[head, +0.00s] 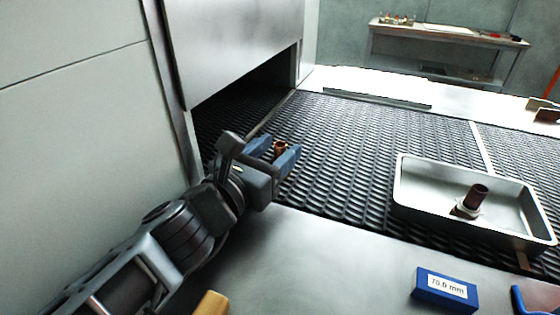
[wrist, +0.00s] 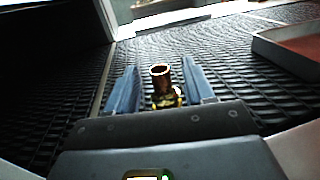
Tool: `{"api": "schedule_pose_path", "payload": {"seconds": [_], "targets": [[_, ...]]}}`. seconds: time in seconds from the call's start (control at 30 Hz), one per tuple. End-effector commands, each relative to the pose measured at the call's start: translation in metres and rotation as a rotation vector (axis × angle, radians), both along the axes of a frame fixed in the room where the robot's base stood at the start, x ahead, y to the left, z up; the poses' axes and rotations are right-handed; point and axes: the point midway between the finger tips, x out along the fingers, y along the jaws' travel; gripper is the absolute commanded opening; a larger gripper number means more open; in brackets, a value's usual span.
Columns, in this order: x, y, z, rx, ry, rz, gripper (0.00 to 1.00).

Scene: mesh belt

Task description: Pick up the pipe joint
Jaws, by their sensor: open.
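A pipe joint (head: 281,147) with a copper tube end stands on the black mesh belt (head: 335,160), between the blue fingers of my gripper (head: 284,152). In the wrist view the pipe joint (wrist: 160,78) shows an open copper end upward and a brass-coloured lower part. My gripper (wrist: 160,66) is open, with a finger on each side and gaps beside the copper end. The lower part is partly hidden by the gripper body. A similar copper piece (head: 478,196) with a pale collar stands in a metal tray (head: 420,215) at the right.
A metal housing (head: 235,45) with a dark opening is behind and left of my gripper. A steel ledge (head: 310,260) runs along the front, with a blue block (head: 445,290) labelled 70.0 mm. The belt between gripper and tray is clear. A workbench (head: 445,35) stands far back.

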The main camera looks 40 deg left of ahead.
Motion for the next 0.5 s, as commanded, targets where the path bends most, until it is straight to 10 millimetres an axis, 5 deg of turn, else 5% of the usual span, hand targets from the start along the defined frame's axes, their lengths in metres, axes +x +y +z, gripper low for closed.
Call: {"api": "schedule_pose_path", "payload": {"seconds": [0.5], "targets": [[-0.0003, -0.0002, 0.0001, 0.000, 0.000, 0.000, 0.09]]}}
